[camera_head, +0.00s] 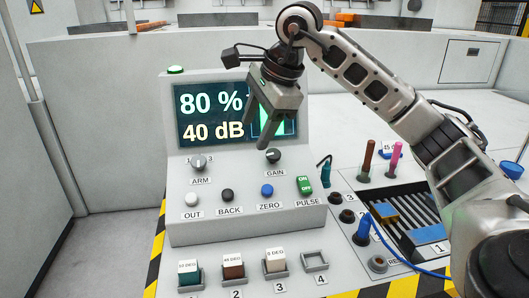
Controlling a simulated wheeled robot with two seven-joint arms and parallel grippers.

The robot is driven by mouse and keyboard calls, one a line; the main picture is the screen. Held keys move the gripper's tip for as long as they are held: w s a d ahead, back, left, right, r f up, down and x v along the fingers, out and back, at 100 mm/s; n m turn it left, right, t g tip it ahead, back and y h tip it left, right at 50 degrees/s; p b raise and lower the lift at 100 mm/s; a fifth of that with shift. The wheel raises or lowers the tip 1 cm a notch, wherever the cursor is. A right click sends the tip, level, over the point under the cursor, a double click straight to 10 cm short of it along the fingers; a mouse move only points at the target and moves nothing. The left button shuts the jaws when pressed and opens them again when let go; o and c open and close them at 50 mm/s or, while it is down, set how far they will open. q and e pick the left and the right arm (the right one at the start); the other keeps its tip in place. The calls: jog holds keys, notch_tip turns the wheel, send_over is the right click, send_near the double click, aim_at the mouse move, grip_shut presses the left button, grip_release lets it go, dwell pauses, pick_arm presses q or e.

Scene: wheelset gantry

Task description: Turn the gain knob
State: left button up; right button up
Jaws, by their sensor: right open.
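The gain knob (273,156) is a small dark round knob above the label GAIN on the grey sloped console (215,226). My right gripper (259,133) comes in from the upper right, with its fingers pointing down just above and left of the knob. It is open and holds nothing. One fingertip overlaps the area by the knob in the picture; I cannot tell whether it touches. The screen (211,116) reads 80 % and 40 dB, and the gripper hides part of its right side. My left gripper is not in view.
Below are the OUT (191,199), BACK (227,195) and ZERO (267,190) buttons and the green PULSE switch (304,185). Labelled blocks stand in front. A slotted tray (447,238) and a blue cable lie right.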

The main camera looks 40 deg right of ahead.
aim_at(274, 153)
jog(key=s+d+r+m+h, duration=0.1)
jog(key=d+r+h, duration=0.25)
jog(key=d, duration=0.35)
jog(key=shift+y, duration=0.35)
jog(key=b+x, duration=0.2)
jog(key=x, duration=1.3)
jog(key=shift+w+d+f, duration=0.15)
jog(key=c, duration=1)
